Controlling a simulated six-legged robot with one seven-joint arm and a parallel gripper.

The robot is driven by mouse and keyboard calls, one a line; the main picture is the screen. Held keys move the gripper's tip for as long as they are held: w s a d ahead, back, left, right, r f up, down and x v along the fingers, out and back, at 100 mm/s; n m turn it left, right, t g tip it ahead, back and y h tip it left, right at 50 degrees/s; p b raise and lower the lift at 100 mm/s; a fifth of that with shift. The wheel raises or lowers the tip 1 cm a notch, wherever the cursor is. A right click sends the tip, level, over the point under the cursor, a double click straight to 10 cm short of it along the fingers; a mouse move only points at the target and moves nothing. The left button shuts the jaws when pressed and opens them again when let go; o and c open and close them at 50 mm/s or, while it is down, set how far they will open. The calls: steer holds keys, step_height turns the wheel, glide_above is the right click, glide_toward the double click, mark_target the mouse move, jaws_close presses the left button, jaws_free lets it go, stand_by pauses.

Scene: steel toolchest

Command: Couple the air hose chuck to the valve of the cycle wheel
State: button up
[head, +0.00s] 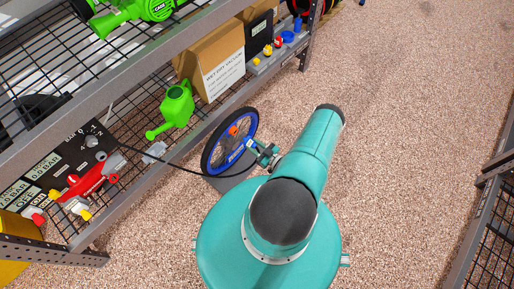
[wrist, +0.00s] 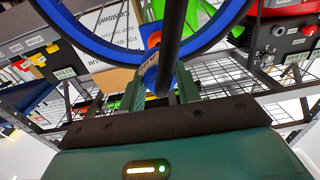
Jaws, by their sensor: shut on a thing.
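The cycle wheel (head: 205,160), with a black tyre and blue rim, stands upright beside the shelf in the head view. Its rim (wrist: 100,50) arcs across the top of the wrist view. An orange part (head: 233,130) shows inside the wheel. My gripper (head: 264,153) is close to the wheel's right side. In the wrist view its green fingers (wrist: 160,97) are shut around the end of the black air hose (wrist: 172,35), where the chuck is mostly hidden. I cannot make out the valve or tell whether the chuck touches it.
The hose (head: 150,156) runs from a black gauge panel (head: 85,150) on the left shelf towards my gripper. A grey stand (head: 232,178) is under the wheel. The shelf holds a green watering can (head: 176,106) and a cardboard box (head: 212,62). The floor (head: 410,120) to the right is clear.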

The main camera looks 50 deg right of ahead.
mark_target(253, 145)
steer(key=shift+w+a, duration=0.1)
steer(key=shift+w, duration=1.75)
steer(key=shift+w+a, duration=0.1)
steer(key=shift+w, duration=1.4)
steer(key=o, duration=1.3)
steer(key=shift+c, duration=0.2)
steer(key=s, duration=1.3)
steer(key=shift+s+d, duration=0.35)
steer(key=shift+d, duration=0.05)
